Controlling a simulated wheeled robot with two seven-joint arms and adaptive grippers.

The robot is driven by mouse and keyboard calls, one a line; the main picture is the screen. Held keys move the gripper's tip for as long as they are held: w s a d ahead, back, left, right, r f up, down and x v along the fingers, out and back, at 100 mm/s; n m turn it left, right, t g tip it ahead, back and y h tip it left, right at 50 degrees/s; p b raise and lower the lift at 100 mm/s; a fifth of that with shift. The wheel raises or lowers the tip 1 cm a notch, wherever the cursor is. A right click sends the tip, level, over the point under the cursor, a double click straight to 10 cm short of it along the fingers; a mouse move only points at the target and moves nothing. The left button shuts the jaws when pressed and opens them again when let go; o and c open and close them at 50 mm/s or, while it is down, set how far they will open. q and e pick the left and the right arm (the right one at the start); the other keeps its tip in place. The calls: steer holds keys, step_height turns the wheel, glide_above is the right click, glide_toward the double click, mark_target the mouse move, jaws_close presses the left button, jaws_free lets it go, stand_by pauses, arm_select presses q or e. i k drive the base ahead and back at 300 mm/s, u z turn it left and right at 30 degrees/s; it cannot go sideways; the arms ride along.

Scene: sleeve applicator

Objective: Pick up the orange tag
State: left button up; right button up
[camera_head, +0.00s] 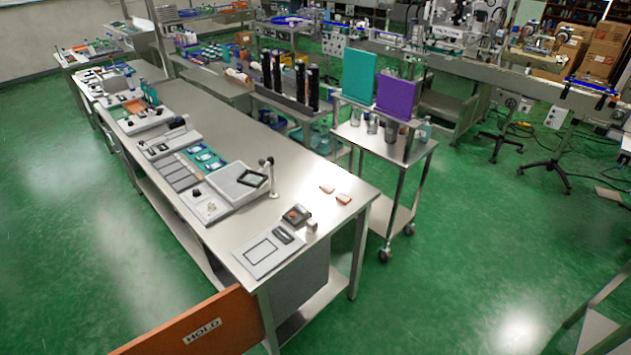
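Two small flat tags with orange on them lie on the near end of the steel table. One orange tag (343,198) is close to the table's right edge, and a second one (327,188) lies just behind it to the left. They lie flat and apart from each other. They are too small for me to read any marking. Neither of my grippers shows in the head view.
A dark device with an orange-brown top (297,213) and a grey plate (268,251) sit near the table's front corner. A steel cart (385,145) stands to the right. Green floor is open at right.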

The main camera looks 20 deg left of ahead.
mark_target(329, 188)
steer(key=u, duration=0.75)
steer(key=i, duration=0.85)
steer(key=u, duration=0.9)
